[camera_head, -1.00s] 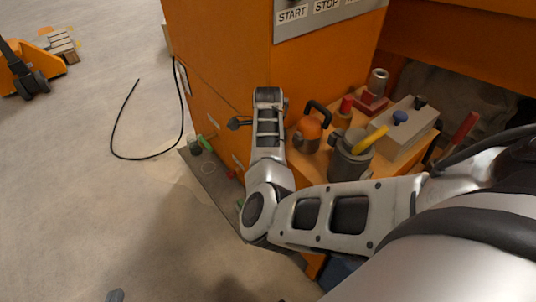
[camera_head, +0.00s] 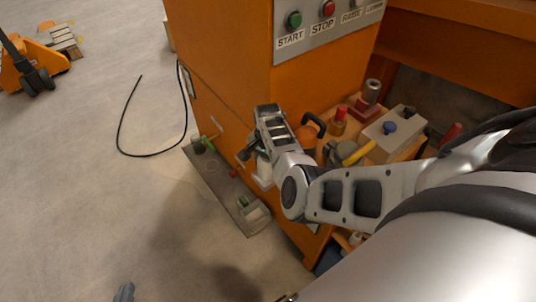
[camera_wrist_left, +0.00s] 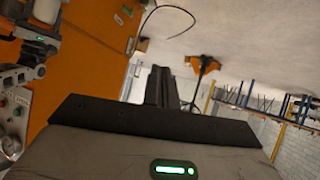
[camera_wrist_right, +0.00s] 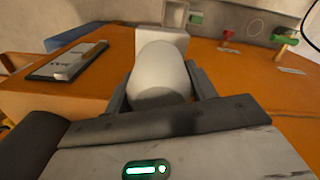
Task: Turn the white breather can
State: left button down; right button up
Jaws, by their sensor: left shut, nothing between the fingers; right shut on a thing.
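The white breather can (camera_wrist_right: 160,70) is a rounded white body between the fingers of my right gripper (camera_wrist_right: 160,92), which is shut on it. In the left wrist view the can (camera_wrist_left: 46,10) shows at the top left, beside my right gripper. In the head view my right gripper (camera_head: 250,150) is at the orange cabinet's side; a white part shows just below it, and I cannot tell if this is the can. My left gripper (camera_wrist_left: 160,88) is shut and empty in the left wrist view, well apart from the can.
The orange cabinet (camera_head: 215,75) carries a START/STOP panel (camera_head: 330,28). A grey tray (camera_head: 228,195) lies along the cabinet's foot. A black cable (camera_head: 120,125) loops on the open floor.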

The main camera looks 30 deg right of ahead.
jog(key=n+p, duration=0.1)
jog(key=n, duration=0.2)
jog(key=shift+n, duration=0.4)
pick_arm(q)
jog(key=shift+s+a, duration=0.15)
jog(key=shift+s, duration=0.1)
pick_arm(e)
jog(key=shift+n, duration=0.3)
jog(key=o, duration=0.7)
pick_arm(q)
jog(key=shift+r, duration=0.15)
jog(key=shift+w+r+p, duration=0.1)
jog(key=shift+p, duration=0.2)
